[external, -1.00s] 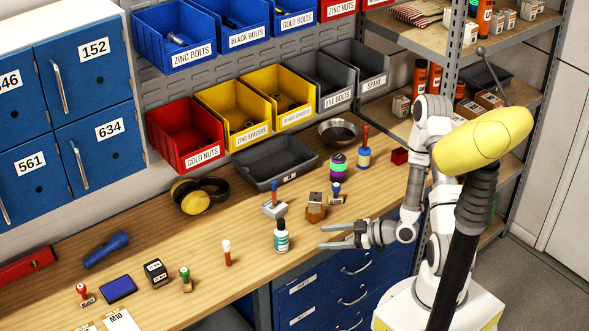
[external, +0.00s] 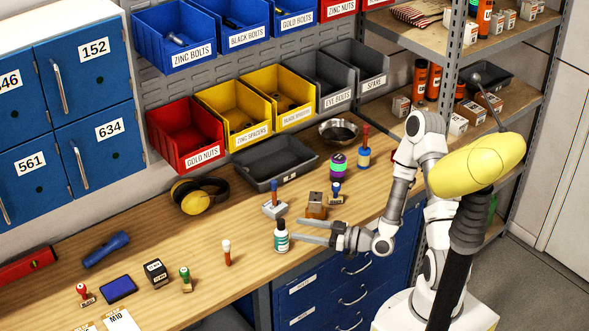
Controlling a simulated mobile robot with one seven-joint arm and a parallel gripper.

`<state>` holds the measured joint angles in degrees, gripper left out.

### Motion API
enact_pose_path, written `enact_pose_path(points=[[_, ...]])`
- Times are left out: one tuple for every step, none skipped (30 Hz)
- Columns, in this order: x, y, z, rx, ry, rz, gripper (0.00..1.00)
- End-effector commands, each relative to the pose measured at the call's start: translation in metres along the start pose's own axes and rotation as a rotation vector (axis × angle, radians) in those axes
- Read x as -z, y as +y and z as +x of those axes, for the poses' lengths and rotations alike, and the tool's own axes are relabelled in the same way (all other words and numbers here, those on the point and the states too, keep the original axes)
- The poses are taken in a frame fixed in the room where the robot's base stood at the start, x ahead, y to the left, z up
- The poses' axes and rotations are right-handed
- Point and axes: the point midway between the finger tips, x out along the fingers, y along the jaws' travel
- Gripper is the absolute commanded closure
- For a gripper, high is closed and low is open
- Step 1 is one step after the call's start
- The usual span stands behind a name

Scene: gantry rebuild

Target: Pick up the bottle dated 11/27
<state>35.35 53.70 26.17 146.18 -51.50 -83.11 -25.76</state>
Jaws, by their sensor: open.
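A small white bottle with a teal label and black cap (external: 281,238) stands upright near the front edge of the workbench. Its date is too small to read. My gripper (external: 294,230) is open, its two fingers pointing left, with the tips close to the bottle's right side. I cannot tell whether the tips touch the bottle or reach past its side.
A blue-handled stamp (external: 274,207) stands just behind the bottle, and a brown block (external: 316,208) is behind my fingers. A white-topped stamp (external: 227,252) stands to the left. Dark and orange containers (external: 419,82) stand on the shelf.

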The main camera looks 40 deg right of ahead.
Motion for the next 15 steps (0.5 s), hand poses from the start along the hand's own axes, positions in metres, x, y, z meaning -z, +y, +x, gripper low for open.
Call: enact_pose_path(points=[[-0.005,0.001,0.004,0.001,0.002,-0.004,0.37],[-0.005,0.0,0.006,0.001,0.001,-0.004,0.37],[-0.005,0.001,0.009,0.0,0.001,-0.005,0.37],[-0.005,0.0,0.011,0.001,0.002,-0.004,0.37],[-0.005,0.0,0.013,0.001,0.002,-0.004,0.37],[-0.005,0.0,0.016,0.0,0.001,-0.004,0.37],[-0.005,0.0,0.018,0.001,0.001,-0.003,0.37],[-0.004,-0.001,0.019,0.001,0.002,-0.003,0.37],[0.0,-0.001,0.025,0.001,0.001,0.0,0.37],[0.002,-0.001,0.03,0.002,0.0,0.001,0.37],[0.001,-0.001,0.034,0.002,0.0,0.001,0.37],[0.001,-0.001,0.037,0.002,-0.001,0.002,0.37],[0.001,-0.001,0.04,0.001,-0.001,0.002,0.37],[0.001,-0.001,0.041,0.0,-0.001,0.002,0.37],[0.001,-0.001,0.043,0.0,-0.001,0.002,0.37]])
